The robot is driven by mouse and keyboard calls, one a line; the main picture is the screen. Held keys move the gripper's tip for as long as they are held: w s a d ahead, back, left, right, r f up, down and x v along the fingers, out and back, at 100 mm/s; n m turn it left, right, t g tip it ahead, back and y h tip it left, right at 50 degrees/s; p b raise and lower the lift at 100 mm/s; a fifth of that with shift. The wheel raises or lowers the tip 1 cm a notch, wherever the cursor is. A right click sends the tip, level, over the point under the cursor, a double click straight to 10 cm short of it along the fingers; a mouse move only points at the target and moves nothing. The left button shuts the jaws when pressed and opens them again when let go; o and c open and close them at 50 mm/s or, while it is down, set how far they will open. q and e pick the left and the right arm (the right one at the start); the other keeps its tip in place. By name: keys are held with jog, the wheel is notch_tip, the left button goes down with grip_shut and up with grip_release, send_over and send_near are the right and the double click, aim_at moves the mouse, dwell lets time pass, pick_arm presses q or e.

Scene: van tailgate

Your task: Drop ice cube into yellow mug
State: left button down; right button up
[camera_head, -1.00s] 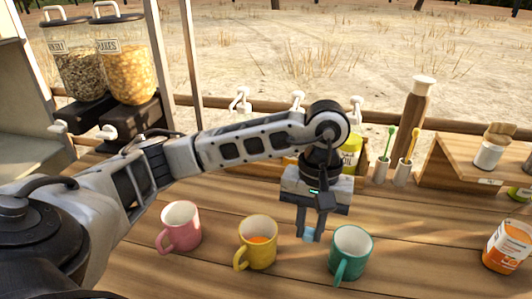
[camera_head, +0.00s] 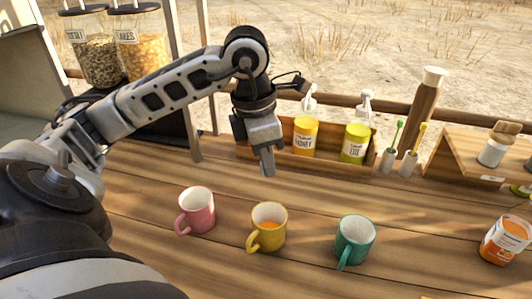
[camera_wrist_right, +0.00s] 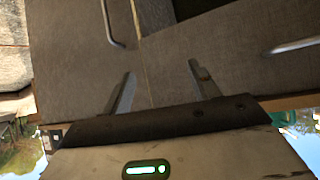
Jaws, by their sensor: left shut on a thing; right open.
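The yellow mug (camera_head: 267,229) stands upright on the wooden counter with orange liquid inside. My left gripper (camera_head: 267,168) is above the counter, behind and higher than the yellow mug in the head view. It is turned so that its fingers overlap, and it is shut on the ice cube, which the fingers mostly hide. My right gripper (camera_wrist_right: 160,84) is open and empty in the right wrist view, in front of dark grey panels.
A pink mug (camera_head: 196,211) stands left of the yellow one, a teal mug (camera_head: 354,241) right of it. An orange-labelled tub (camera_head: 505,240) is at far right.

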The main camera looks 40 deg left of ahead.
pick_arm(q)
jog(key=shift+f+b, duration=0.4)
jog(key=shift+f, duration=0.1)
notch_tip(320, 180, down, 5)
jog(key=b, duration=0.4)
pick_arm(e)
jog(key=shift+a+f, duration=0.25)
jog(key=shift+f, duration=0.3)
jog(key=shift+a+f, duration=0.25)
jog(key=shift+f, duration=0.3)
pick_arm(q)
jog(key=c, duration=1.2)
grip_release()
jog(key=shift+r, duration=0.1)
